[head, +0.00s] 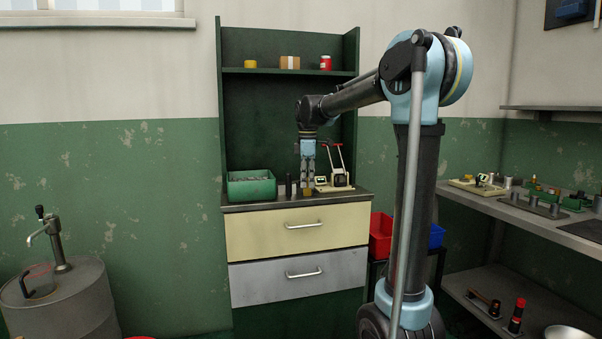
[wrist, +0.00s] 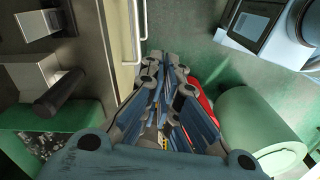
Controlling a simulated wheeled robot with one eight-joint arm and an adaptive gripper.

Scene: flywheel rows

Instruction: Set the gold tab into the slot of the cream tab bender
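My gripper (head: 307,186) points down over the front of the worktop in the head view, just left of the cream tab bender (head: 341,188). The bender has a cream base and levers with red grips; its slot is too small to make out. A small gold-coloured piece (head: 309,192) shows at the fingertips, possibly the gold tab; I cannot tell whether it is held or lies behind them. In the wrist view my gripper's fingers (wrist: 166,62) run close together, and their tips hide what is between them.
A green crate (head: 252,195) of grey parts stands left on the worktop (head: 270,206), with a black post (head: 288,187) beside it. Two drawers are below. A shelf above holds a yellow item, a box and a red can. A red bin (head: 381,235) stands at right.

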